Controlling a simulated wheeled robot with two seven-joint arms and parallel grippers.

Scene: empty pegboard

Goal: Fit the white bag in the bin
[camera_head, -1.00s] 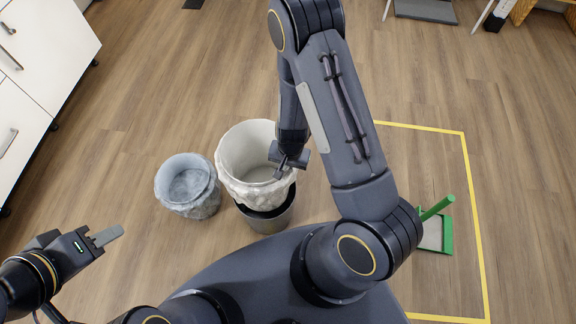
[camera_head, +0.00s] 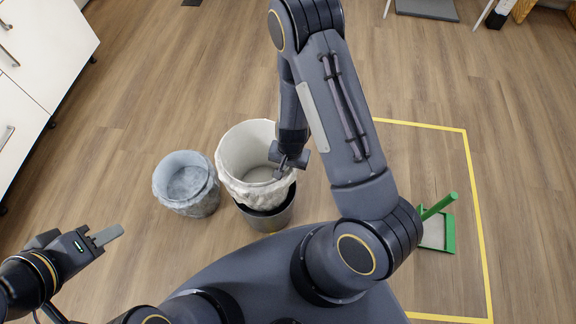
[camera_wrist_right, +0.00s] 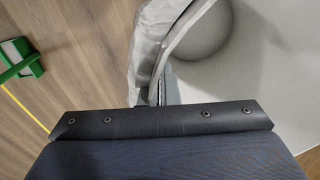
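The white bag (camera_head: 232,180) sits over the top of a dark grey bin (camera_head: 268,219), its mouth open upward and its crumpled outside hanging around the upper part. The bin's lower wall shows beneath it; whether the bag's bottom is seated inside is hidden. My right gripper (camera_head: 282,166) reaches down to the bag's right rim. In the right wrist view the fingers (camera_wrist_right: 165,92) are close together on the edge of the bag (camera_wrist_right: 148,50), shut on it. My left gripper (camera_head: 106,236) is away at the lower left, empty; only one finger shows clearly.
A second bin with a bluish-grey bag (camera_head: 187,183) stands just left of the white one. A green dustpan (camera_head: 437,233) lies at the right inside a yellow floor outline (camera_head: 474,190). White drawers (camera_head: 45,50) stand at the upper left. The floor behind the bins is clear.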

